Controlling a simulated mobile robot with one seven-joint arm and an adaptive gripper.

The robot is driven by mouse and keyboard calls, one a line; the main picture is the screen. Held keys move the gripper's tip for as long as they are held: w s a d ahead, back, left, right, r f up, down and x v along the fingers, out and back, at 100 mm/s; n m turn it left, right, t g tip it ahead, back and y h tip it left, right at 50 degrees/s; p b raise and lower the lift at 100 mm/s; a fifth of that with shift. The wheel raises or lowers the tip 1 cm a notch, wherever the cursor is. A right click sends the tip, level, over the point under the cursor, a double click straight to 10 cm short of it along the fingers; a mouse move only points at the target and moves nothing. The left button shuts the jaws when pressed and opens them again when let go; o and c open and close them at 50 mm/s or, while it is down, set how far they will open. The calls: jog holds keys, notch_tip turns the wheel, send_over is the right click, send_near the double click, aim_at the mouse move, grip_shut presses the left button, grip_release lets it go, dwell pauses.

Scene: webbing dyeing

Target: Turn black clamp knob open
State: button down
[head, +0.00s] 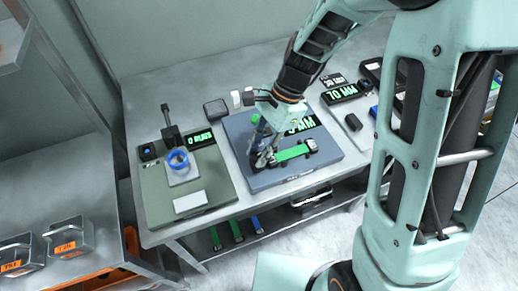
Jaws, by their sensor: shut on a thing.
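My gripper (264,158) reaches down onto the left part of a blue-grey board (235,135) on the bench. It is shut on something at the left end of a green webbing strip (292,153). That spot is where the black clamp knob would be, but my fingers cover it and the knob itself cannot be made out. A green round part (256,119) shows behind my gripper, and a display with green characters (300,123) lies behind the strip.
A green-grey board (222,208) at the left carries a blue ring (178,160), a white block (190,201) and a display (201,140). A black box (216,110) stands behind. Several dark devices crowd the right. Grey bins (68,239) sit on the left shelf.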

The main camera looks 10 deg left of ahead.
jog(key=n+h+p, duration=0.1)
jog(key=n, duration=0.2)
jog(key=shift+w+a+r+n+g, duration=0.1)
jog(key=shift+n+g, duration=0.3)
jog(key=n, duration=0.1)
jog(key=n+h, duration=0.1)
jog(key=n, duration=0.1)
jog(key=shift+a+n+g+h, duration=0.1)
jog(key=shift+n+g+h, duration=0.2)
jog(key=n+h, duration=0.1)
jog(key=n, duration=0.2)
jog(key=n+h, duration=0.1)
jog(key=n, duration=0.2)
jog(key=shift+a+n+p, duration=0.2)
jog(key=shift+n+p, duration=0.1)
jog(key=shift+p, duration=0.05)
jog(key=shift+h, duration=0.3)
jog(key=c, duration=1.7)
grip_release()
jog(key=shift+o, duration=0.2)
jog(key=v, duration=1.2)
